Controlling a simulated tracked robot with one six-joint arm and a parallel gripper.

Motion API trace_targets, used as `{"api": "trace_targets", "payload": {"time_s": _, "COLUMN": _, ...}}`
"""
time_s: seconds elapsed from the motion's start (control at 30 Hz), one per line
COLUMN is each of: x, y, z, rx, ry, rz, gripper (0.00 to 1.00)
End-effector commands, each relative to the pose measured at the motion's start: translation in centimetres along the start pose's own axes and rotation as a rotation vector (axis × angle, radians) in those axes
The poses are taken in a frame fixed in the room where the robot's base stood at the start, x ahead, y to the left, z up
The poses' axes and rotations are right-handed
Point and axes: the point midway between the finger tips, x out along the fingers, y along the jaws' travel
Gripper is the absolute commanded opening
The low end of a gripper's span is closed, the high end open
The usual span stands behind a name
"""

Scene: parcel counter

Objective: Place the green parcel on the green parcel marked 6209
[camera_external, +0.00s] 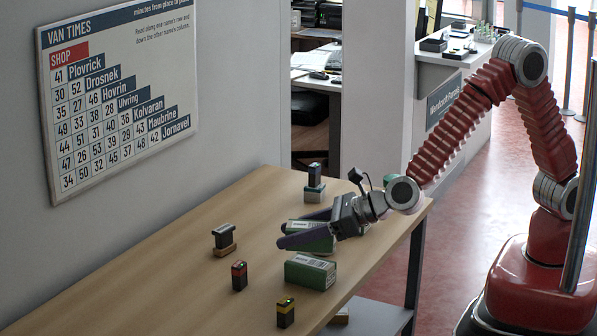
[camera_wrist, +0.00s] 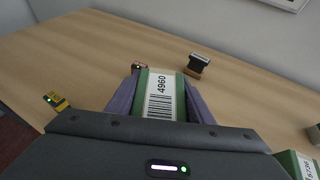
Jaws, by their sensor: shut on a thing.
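My gripper (camera_external: 300,230) is shut on a green parcel (camera_external: 311,245). In the wrist view the jaws (camera_wrist: 160,100) flank this parcel (camera_wrist: 181,97), and its white label reads 4960 over a barcode. I cannot tell whether it touches the table. A second green parcel (camera_external: 311,271) lies on the table in front of the gripper; its number is too small to read. Another green parcel (camera_wrist: 290,165) is at the wrist view's lower right corner, its label cut off and not clearly readable. A green piece (camera_external: 389,180) shows behind my wrist in the external view, mostly hidden.
On the wooden table (camera_external: 170,275) stand a red-and-black block (camera_external: 239,276), a yellow-and-black block (camera_external: 285,312), a stamp-like item (camera_external: 223,240) and a dark block on a pale base (camera_external: 314,183). A wall with a times board (camera_external: 120,95) runs behind. The table's left part is clear.

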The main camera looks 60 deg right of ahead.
Motion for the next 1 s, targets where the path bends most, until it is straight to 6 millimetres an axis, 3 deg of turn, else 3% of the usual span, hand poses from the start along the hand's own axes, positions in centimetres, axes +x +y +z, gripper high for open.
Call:
{"api": "trace_targets", "payload": {"time_s": 0.4, "x": 1.4, "y": 0.0, "z": -3.4, "rx": -0.001, "ry": 0.002, "rz": 0.000, "gripper": 0.19}}
{"api": "trace_targets", "payload": {"time_s": 0.8, "x": 1.5, "y": 0.0, "z": -3.6, "rx": 0.000, "ry": 0.000, "rz": 0.001, "gripper": 0.19}}
{"api": "trace_targets", "payload": {"time_s": 0.83, "x": 1.5, "y": 0.0, "z": -3.6, "rx": 0.000, "ry": 0.000, "rz": 0.001, "gripper": 0.49}}
{"api": "trace_targets", "payload": {"time_s": 1.0, "x": 1.5, "y": 0.0, "z": -3.6, "rx": 0.001, "ry": 0.000, "rz": 0.001, "gripper": 0.61}}
